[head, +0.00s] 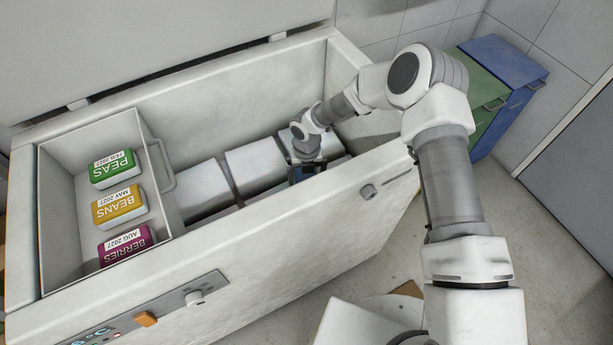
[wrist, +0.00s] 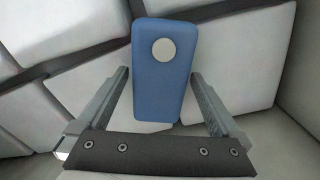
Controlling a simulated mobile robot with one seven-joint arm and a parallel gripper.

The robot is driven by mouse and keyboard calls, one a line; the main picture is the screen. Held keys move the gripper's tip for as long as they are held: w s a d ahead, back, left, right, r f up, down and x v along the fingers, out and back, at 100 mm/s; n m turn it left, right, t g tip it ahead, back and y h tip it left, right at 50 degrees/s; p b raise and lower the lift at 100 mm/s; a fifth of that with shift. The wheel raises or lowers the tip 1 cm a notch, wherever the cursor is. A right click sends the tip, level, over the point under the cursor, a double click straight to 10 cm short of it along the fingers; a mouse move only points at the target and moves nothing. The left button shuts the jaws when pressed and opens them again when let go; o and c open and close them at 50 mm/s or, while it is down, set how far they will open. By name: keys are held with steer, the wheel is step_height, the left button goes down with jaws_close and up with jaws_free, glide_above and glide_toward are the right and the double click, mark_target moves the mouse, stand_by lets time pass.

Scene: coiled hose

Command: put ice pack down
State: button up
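The blue ice pack (wrist: 165,88) shows in the wrist view as a rounded slab with a pale round spot near its far end. My gripper (wrist: 160,72) has one finger on each long side of it, and both fingertips appear to meet its sides. In the head view my gripper (head: 304,158) is down inside the chest freezer (head: 265,238), at its right part.
White blocks (head: 200,187) line the freezer floor below and beside my gripper. A basket (head: 165,165) with peas (head: 112,170), beans (head: 119,206) and berries (head: 126,243) fills the left end. The freezer's front wall stands close in front of my arm.

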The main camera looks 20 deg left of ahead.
step_height(320, 180, up, 12)
steer(key=p, duration=0.3)
steer(key=shift+r, duration=0.15)
